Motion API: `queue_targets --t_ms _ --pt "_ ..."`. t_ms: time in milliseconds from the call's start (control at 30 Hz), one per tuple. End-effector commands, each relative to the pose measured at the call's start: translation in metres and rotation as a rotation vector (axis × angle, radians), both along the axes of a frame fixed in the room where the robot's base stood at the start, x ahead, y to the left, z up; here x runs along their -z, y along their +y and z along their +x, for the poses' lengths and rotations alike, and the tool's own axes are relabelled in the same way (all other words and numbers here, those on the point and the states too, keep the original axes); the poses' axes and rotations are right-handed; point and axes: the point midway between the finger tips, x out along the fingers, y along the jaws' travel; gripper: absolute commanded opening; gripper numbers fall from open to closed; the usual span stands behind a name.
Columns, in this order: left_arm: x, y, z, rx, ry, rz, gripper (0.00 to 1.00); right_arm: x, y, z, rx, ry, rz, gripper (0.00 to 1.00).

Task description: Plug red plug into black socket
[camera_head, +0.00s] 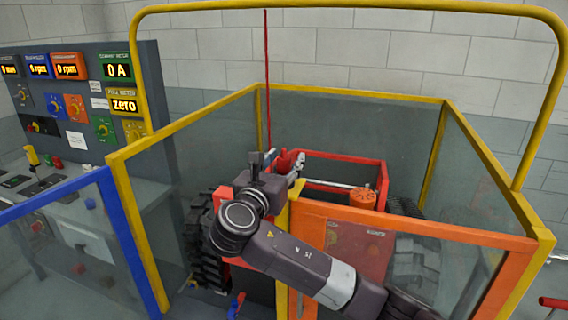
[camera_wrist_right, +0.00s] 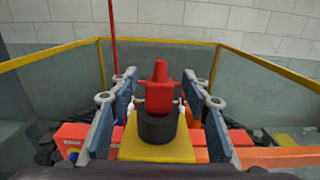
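The red plug (camera_wrist_right: 159,88) stands upright in the middle of the right wrist view, directly above a black cylinder, apparently the black socket (camera_wrist_right: 157,128), on a yellow block (camera_wrist_right: 157,149). Whether the plug is fully seated cannot be told. The plug also shows in the head view (camera_head: 289,162), partly hidden by my gripper. My right gripper (camera_head: 280,159) is at the plug; its blue-grey fingers stand on either side of it, with visible gaps. The gripper is open (camera_wrist_right: 160,78). My left gripper is not in view.
A thin red pole (camera_head: 267,80) rises beside my gripper. A control panel (camera_head: 90,90) is at left; an orange panel (camera_head: 420,225) is near my right arm.

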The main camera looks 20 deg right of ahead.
Motion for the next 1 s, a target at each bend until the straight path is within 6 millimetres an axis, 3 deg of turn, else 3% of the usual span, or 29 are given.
queue_targets --t_ms 33,400,767,1000 --pt "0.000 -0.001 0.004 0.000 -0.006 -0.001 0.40 0.000 0.000 0.000 0.000 0.000 0.000 0.38" --pt "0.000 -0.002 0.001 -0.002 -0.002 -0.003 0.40 0.000 0.000 0.000 0.000 0.000 0.000 0.00" --pt "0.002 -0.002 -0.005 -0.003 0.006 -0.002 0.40 -0.006 0.000 0.000 0.000 -0.002 0.001 0.00" --pt "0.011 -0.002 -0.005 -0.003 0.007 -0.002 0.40 -0.040 0.000 0.000 0.000 -0.007 0.003 0.00"
